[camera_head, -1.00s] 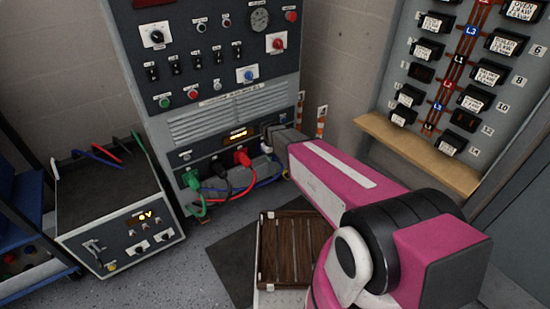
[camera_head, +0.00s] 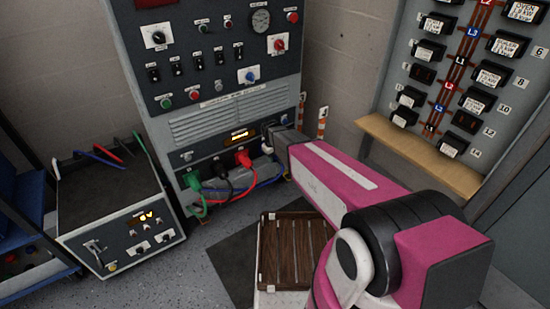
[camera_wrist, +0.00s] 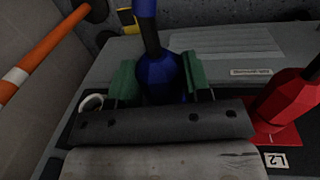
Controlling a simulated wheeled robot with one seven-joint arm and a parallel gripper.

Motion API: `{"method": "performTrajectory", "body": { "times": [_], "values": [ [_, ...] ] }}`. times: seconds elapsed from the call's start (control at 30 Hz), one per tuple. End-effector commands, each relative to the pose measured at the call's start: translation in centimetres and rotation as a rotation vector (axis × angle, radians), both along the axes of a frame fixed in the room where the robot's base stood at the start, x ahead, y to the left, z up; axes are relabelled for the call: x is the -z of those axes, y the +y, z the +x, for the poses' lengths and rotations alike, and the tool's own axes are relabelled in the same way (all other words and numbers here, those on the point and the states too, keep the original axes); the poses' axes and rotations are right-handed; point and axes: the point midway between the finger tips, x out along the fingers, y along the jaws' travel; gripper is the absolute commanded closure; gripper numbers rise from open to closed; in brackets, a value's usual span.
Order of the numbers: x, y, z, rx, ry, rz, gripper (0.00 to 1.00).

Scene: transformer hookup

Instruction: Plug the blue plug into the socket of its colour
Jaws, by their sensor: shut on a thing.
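In the wrist view my gripper (camera_wrist: 160,82) is shut on the blue plug (camera_wrist: 160,70), with a green pad on each side of it. The plug's cord runs up out of the picture. In the head view my gripper (camera_head: 270,138) is at the right end of the socket row at the foot of the grey cabinet. My arm hides most of the blue plug there. The blue socket is hidden, so I cannot tell how far in the plug sits.
A red plug (camera_head: 243,158) sits beside my gripper, also large in the wrist view (camera_wrist: 290,100). Black (camera_head: 221,170) and green (camera_head: 192,180) plugs are farther left. A striped post (camera_head: 322,122) stands right. A wooden crate (camera_head: 290,243) lies on the floor.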

Motion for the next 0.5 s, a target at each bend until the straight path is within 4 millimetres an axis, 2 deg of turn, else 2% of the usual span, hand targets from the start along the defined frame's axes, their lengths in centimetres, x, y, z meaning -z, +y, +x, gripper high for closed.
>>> {"method": "performTrajectory", "body": {
  "times": [0.5],
  "values": [
    [0.01, 0.58, 0.85, 0.0, 0.0, 0.0, 0.76]
  ]
}}
